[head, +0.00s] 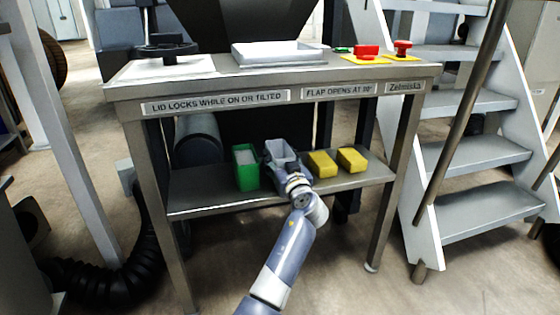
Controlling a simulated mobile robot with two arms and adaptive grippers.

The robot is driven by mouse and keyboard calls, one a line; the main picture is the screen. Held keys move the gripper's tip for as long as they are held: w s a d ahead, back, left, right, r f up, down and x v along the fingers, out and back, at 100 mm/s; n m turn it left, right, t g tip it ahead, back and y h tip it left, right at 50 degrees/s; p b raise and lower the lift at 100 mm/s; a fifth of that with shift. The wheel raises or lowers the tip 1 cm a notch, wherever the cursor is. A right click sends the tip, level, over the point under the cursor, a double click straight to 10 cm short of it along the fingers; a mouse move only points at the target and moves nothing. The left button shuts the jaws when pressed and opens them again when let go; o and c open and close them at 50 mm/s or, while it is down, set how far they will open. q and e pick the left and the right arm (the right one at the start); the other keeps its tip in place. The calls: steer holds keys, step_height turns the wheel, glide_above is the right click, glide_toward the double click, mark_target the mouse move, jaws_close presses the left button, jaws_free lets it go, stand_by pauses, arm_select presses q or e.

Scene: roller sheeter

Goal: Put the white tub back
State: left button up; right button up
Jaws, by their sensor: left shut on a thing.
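The white tub (282,149) looks pale grey in the shade and is open at the top. It is at the lower shelf of the steel table, between a green tub and a yellow block. My left gripper (280,163) reaches in from the front and is shut on the tub. The fingertips are partly hidden by my wrist and the tub. The tub looks nearly upright. I cannot tell whether its base touches the shelf. My right gripper is not in view.
The lower shelf (205,194) also holds the green tub (246,176) and two yellow blocks (322,165). Above is the table top (215,82) with a white tray (278,53) and red controls (367,51). Steps (478,155) stand at right, a black hose (115,275) lies at left.

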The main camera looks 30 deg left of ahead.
arm_select(q)
steer(key=shift+f, duration=0.1)
steer(key=o, duration=1.3)
